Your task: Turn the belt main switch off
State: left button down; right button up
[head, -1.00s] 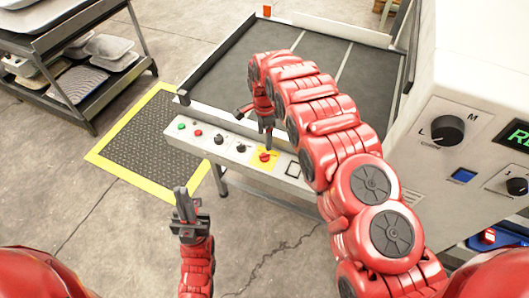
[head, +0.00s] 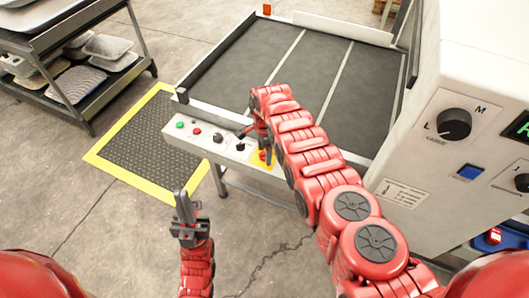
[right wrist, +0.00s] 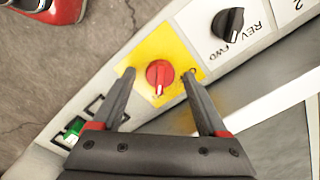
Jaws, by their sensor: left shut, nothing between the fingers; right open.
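The belt main switch is a red rotary knob (right wrist: 159,75) on a yellow plate (right wrist: 152,48). In the head view the red knob (head: 264,155) is partly covered by my right arm. My right gripper (right wrist: 158,74) is open, with one finger on each side of the knob; whether the fingers touch it I cannot tell. In the right wrist view the knob's white mark points toward the gripper's palm. My left gripper (head: 184,206) is shut and empty, away from the panel over the floor.
The control panel (head: 168,129) also carries a green button (head: 180,125), a red button (head: 197,131) and black knobs; one, marked REV FWD (right wrist: 228,22), is beside the yellow plate. The belt (head: 285,60) lies behind. A white cabinet (head: 410,165) stands right, a shelf rack left.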

grip_shut()
dwell(0.5)
jog(key=n, duration=0.4)
jog(key=n+b, duration=0.1)
jog(key=n, duration=0.3)
jog(key=shift+n, duration=0.3)
jog(key=n, duration=0.5)
jog(key=shift+b, duration=0.4)
jog(key=shift+n+b, duration=0.4)
jog(key=shift+n, duration=1.7)
jog(key=shift+r, duration=0.1)
